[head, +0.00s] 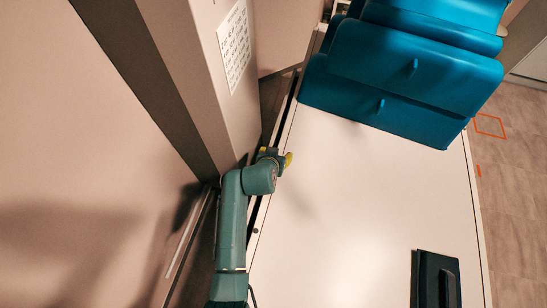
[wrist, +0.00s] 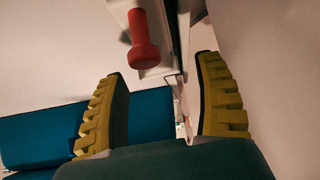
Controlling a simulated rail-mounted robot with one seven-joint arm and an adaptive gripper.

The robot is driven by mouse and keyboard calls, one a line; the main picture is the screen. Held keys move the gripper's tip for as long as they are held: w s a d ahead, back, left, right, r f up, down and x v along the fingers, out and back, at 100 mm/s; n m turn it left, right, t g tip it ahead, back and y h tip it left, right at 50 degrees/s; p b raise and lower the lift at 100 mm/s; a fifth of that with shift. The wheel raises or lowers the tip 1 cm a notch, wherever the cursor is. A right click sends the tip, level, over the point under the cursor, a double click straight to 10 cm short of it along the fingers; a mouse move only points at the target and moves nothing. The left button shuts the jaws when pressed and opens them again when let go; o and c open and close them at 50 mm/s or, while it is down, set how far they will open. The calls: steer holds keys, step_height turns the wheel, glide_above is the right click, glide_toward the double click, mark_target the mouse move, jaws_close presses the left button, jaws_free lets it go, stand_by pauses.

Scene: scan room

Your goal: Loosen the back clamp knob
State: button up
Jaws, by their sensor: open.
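The red clamp knob (wrist: 146,42) shows in the upper part of the wrist view, a rounded red handle with a flared end, in front of a pale metal bracket (wrist: 157,73). My gripper (wrist: 160,70) has its two yellow ribbed fingers spread wide. The knob lies above and between the fingertips in the picture, and nothing is held. In the head view my gripper (head: 281,160) is at the left edge of the white table, beside the beige column. The knob cannot be made out there. I cannot tell from these views whether it is the back one.
The white table top (head: 370,190) is mostly clear. Blue padded blocks (head: 410,65) stand at its far end, and a dark flat device (head: 436,280) lies near the front right. The beige column (head: 225,80) with a printed sheet (head: 234,45) stands close by my arm.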

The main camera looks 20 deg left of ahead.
steer(key=v, duration=1.1)
steer(key=shift+a+f, duration=0.1)
